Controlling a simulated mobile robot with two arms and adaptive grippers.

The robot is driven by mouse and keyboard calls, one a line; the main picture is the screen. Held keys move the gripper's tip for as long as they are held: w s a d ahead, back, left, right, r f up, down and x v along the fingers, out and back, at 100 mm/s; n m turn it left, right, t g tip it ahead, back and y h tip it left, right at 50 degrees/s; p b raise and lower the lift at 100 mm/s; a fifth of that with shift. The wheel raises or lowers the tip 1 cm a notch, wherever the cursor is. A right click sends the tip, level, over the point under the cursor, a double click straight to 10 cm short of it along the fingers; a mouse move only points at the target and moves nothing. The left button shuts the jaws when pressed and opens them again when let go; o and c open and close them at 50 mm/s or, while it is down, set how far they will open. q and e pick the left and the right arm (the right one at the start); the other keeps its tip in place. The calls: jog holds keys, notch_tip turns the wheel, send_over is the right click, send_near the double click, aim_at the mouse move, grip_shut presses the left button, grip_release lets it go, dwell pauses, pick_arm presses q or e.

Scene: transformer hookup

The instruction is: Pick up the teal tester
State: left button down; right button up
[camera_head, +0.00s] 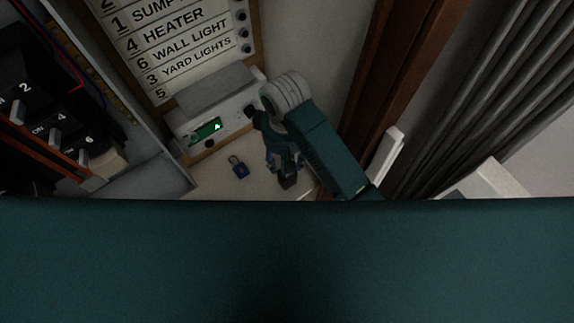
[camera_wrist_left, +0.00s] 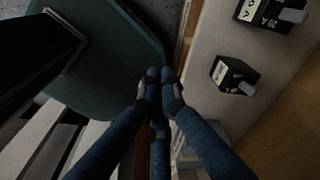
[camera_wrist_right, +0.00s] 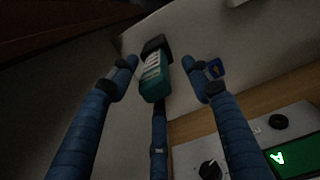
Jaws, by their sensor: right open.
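The teal tester (camera_wrist_right: 155,78), with a dark end and a pale labelled face, shows in the right wrist view, on or just over the pale shelf. My right gripper (camera_wrist_right: 159,63) is open, its blue fingers on either side of the tester with gaps between. My left gripper (camera_wrist_left: 160,75) is shut and empty in the left wrist view, and outside the head view.
A blue padlock (camera_head: 238,167) lies on the shelf; it shows by the right finger in the right wrist view (camera_wrist_right: 214,69). A grey unit with a green display (camera_head: 207,130) stands behind. A breaker box (camera_head: 40,110) is at left. Black breakers (camera_wrist_left: 232,76) lie right of the left gripper.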

jog(key=f, duration=0.1)
jog(key=f+p, duration=0.1)
jog(key=f, duration=0.1)
jog(key=f+p, duration=0.1)
jog(key=f, duration=0.1)
jog(key=shift+w+d, duration=0.15)
jog(key=shift+d, duration=0.15)
jog(key=shift+f, duration=0.45)
pick_arm(q)
jog(key=shift+w+d+r, duration=0.15)
jog(key=shift+w+r, duration=0.2)
jog(key=shift+r, duration=0.25)
jog(key=shift+w+d+r, duration=0.1)
jog(key=shift+w+r, duration=0.25)
jog(key=shift+r, duration=0.2)
pick_arm(e)
grip_shut()
